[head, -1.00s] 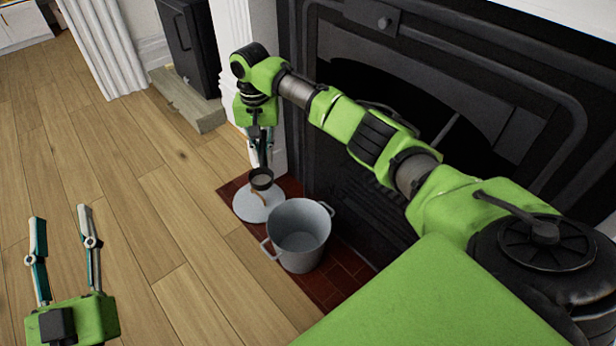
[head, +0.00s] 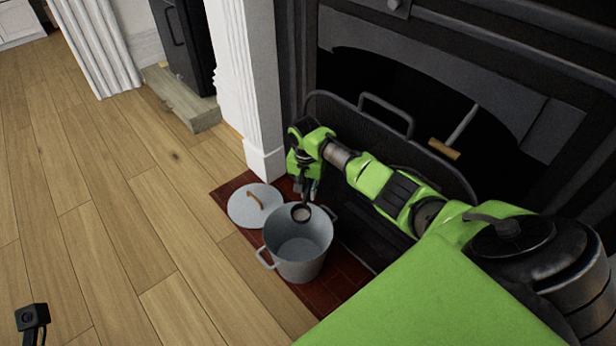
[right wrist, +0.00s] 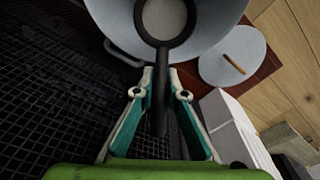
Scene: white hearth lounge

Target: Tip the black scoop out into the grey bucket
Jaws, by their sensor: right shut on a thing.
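The black scoop (head: 301,214) is over the far inner side of the grey bucket (head: 299,262). Its round bowl looks about level and shows something pale inside. In the right wrist view the scoop (right wrist: 163,55) has its handle between the fingers of my right gripper (right wrist: 160,82), which is shut on it. In the head view my right gripper (head: 308,188) is just behind the bucket's far rim. The bucket stands upright and open; its rim also shows in the right wrist view (right wrist: 105,14). Only a black part near my left gripper shows at lower left; its fingers are out of frame.
The grey lid (head: 243,208) with a wooden handle lies on red tiles (head: 226,191), left of the bucket. A dark mesh fire screen (head: 425,160) stands close behind my right arm. A white column (head: 245,80) rises behind the lid. The wooden floor at left is clear.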

